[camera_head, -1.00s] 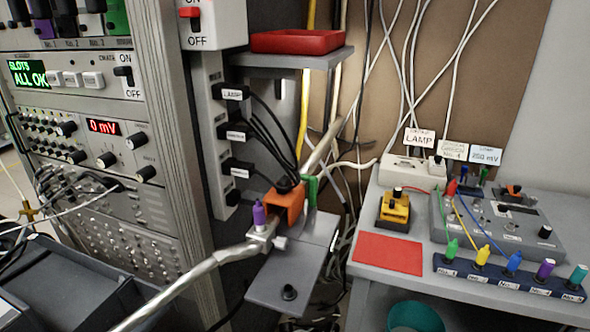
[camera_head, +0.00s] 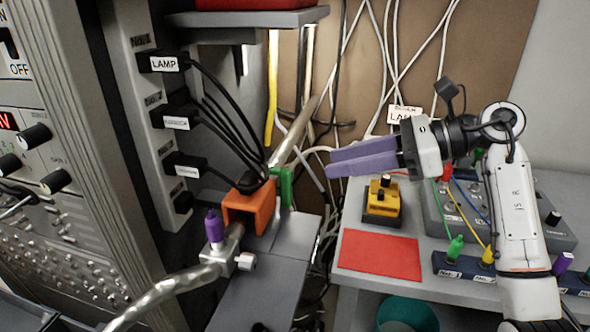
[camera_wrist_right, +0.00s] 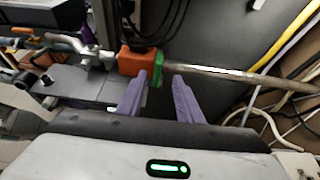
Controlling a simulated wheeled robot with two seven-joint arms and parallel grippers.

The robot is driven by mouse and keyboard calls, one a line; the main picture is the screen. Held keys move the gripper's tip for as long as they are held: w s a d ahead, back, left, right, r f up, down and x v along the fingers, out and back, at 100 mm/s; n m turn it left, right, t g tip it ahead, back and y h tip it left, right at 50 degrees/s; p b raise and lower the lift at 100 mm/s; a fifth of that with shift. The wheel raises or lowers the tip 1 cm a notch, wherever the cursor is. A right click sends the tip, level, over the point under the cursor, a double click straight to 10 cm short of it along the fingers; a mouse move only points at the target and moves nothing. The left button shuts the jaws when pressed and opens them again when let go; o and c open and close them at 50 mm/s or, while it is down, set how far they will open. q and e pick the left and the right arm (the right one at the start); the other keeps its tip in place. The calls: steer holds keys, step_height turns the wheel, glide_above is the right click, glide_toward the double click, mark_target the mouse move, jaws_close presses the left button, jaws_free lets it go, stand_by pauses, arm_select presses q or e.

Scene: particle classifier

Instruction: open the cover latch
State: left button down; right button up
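An orange housing (camera_head: 248,203) sits around the metal pipe above the grey stand. A green part (camera_head: 285,187) adjoins its right side. I cannot tell which piece is the cover latch. A purple knob (camera_head: 213,226) stands on a metal pipe fitting at lower left. In the right wrist view, the orange housing (camera_wrist_right: 136,61) and green part (camera_wrist_right: 158,67) lie just beyond the fingers. My right gripper (camera_head: 331,163) is open and empty, with purple fingers pointing left, to the right of the green part. It also shows in the right wrist view (camera_wrist_right: 160,80). My left gripper is out of view.
Black cables hang behind the orange housing from a labelled socket strip (camera_head: 158,110). A shelf (camera_head: 250,20) juts out above. At right, a yellow device (camera_head: 383,201) and a red mat (camera_head: 380,256) lie on a table. The grey rack stands at left.

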mark_target(291, 173)
steer(key=x, duration=0.9)
steer(key=shift+a+f+p, duration=0.1)
steer(key=shift+a+p, duration=0.2)
steer(key=shift+a, duration=0.05)
jaws_close()
